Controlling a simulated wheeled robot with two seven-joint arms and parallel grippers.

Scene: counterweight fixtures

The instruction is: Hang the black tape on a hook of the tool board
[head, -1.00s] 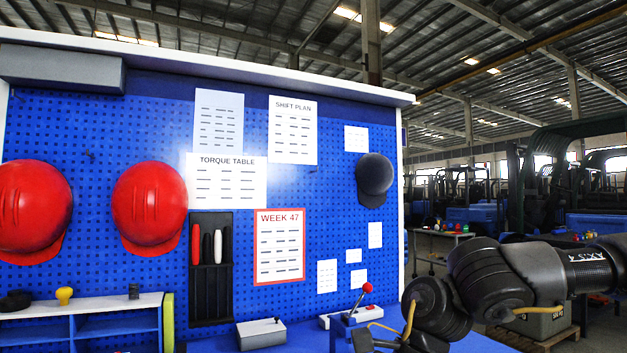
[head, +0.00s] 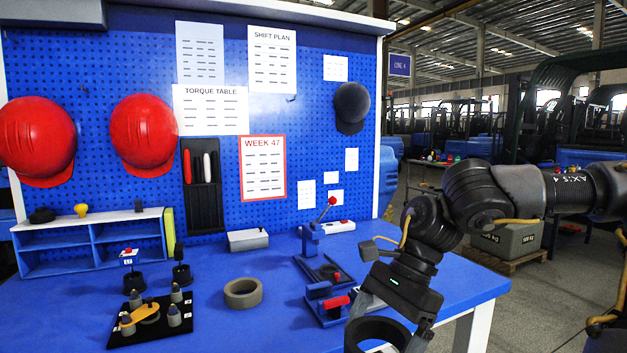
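The black tape (head: 352,336), a thick dark ring, is at the bottom edge of the head view, partly cut off. My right gripper (head: 388,325) comes down from the right with its fingers on either side of the ring and appears shut on it, over the table's front part. The tool board (head: 225,60) is the blue pegboard behind the table. A small dark hook (head: 292,98) shows below the shift plan sheet, and another hook (head: 84,89) shows above the red helmets. My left gripper is not in view.
A grey tape ring (head: 232,301) lies on the blue table (head: 240,335). A black fixture plate (head: 185,338) with pegs stands left of it, and red-handled clamps (head: 322,290) to the right. Red helmets (head: 146,135), a dark cap (head: 351,105) and paper sheets occupy much of the board.

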